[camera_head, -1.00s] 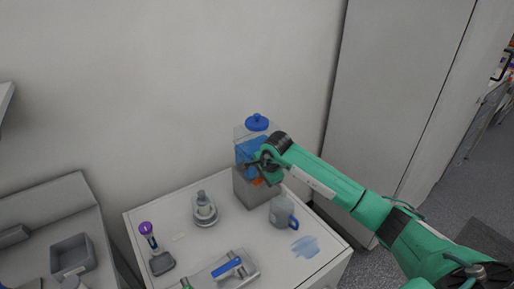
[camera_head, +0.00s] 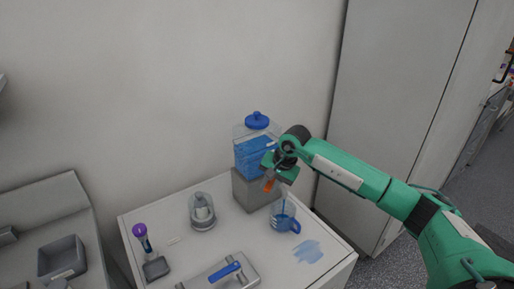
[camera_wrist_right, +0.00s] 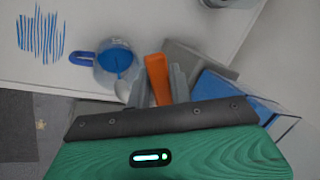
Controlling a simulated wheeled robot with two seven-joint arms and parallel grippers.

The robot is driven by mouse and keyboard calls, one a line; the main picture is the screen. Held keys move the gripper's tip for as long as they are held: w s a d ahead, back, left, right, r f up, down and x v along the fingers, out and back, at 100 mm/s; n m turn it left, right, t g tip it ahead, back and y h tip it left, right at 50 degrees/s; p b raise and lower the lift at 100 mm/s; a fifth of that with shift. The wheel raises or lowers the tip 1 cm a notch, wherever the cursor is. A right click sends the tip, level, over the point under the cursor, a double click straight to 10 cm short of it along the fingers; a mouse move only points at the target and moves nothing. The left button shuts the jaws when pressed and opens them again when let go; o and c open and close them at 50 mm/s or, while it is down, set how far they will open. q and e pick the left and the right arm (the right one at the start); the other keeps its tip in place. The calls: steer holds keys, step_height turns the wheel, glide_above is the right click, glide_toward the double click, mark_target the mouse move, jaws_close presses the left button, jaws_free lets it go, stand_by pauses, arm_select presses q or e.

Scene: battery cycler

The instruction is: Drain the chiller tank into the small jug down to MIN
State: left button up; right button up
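The chiller tank (camera_head: 255,150), clear with a blue lid and blue liquid, stands on a grey block. Its MIN mark cannot be read. The small jug (camera_head: 284,217), clear with a blue handle, stands on the table below the tap. A thin blue stream runs into it, and blue liquid shows inside in the right wrist view (camera_wrist_right: 117,62). My right gripper (camera_head: 270,178) is at the tank's tap. Its fingers (camera_wrist_right: 160,85) close on both sides of the orange tap lever (camera_wrist_right: 156,75). My left gripper is out of view.
A blue hatched patch (camera_head: 308,251) marks the table right of the jug. A clear-domed device (camera_head: 202,211), a purple-topped tool (camera_head: 141,235) and a grey tray with a blue handle (camera_head: 226,272) stand left and in front. A tall cabinet (camera_head: 390,110) is at right.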

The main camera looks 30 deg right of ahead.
steer(key=n+b, duration=0.1)
steer(key=s+d+n+g+b, duration=0.1)
steer(key=n, duration=0.1)
steer(key=d+n+y+b, duration=0.1)
steer(key=n, duration=0.1)
steer(key=shift+s+g+b, duration=0.15)
steer(key=shift+g+b, duration=0.15)
steer(key=shift+b, duration=0.1)
stand_by(2.6)
steer(key=shift+w+a+m+t+h+b, duration=0.15)
steer(key=shift+w+a+m+t+b, duration=0.2)
steer(key=shift+m, duration=0.55)
steer(key=shift+w+a+m+t+h+b, duration=0.15)
steer(key=shift+a+m+t+b, duration=0.2)
steer(key=shift+m, duration=0.55)
stand_by(2.4)
